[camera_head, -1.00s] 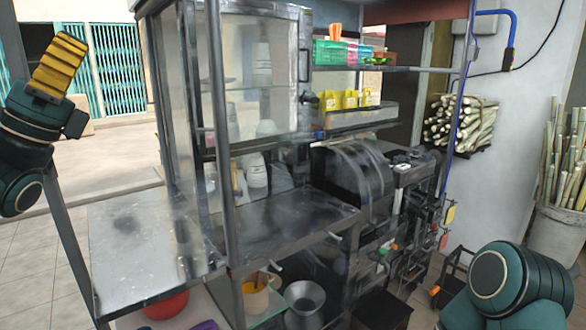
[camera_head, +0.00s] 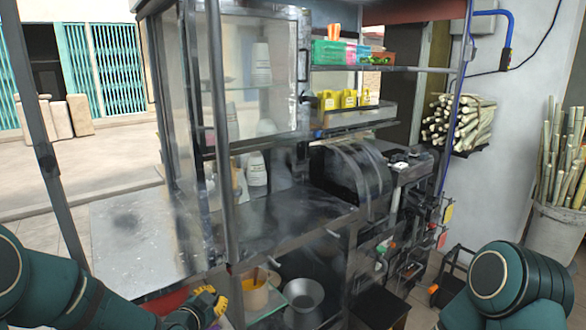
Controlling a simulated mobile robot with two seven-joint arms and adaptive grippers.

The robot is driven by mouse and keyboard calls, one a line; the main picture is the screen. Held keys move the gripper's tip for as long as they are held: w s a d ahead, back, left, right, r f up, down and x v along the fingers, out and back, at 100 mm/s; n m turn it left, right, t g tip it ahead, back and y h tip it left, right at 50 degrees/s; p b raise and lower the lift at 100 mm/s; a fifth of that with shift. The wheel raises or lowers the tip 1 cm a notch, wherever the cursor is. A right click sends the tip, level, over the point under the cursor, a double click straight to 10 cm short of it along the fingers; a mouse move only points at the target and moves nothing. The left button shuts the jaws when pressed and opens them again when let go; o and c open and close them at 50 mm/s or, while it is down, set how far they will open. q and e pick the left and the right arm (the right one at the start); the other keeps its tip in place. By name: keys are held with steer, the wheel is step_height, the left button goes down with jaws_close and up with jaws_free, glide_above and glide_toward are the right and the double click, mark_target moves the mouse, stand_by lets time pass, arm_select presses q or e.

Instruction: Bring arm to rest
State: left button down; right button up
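My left arm comes in low at the left. Its gripper (camera_head: 212,301), with yellow parts, is at the bottom of the view, below the front edge of the metal counter (camera_head: 130,235). Its fingers are small and partly hidden, so I cannot tell whether they are open or shut. I see nothing held in it. At the lower right only a dark green link of my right arm shows. My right gripper is out of view.
The sugarcane press (camera_head: 352,180) stands right of the counter. A tan pot (camera_head: 256,294) and a metal funnel-like vessel (camera_head: 303,296) are on the lower shelf near my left gripper. A frame post (camera_head: 224,150) rises in front. Cane stalks (camera_head: 458,124) lie at the right.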

arm_select(q)
steer(key=s+d+f+n+g, duration=0.4)
steer(key=s+f+n+g, duration=0.1)
steer(key=s+f, duration=0.6)
steer(key=s+d+f+n+g, duration=0.5)
steer(key=s+f+g, duration=0.1)
steer(key=s+f, duration=0.5)
steer(key=s, duration=0.2)
steer(key=shift+s+f+g, duration=0.15)
steer(key=shift+s+g, duration=0.15)
steer(key=shift+s, duration=0.05)
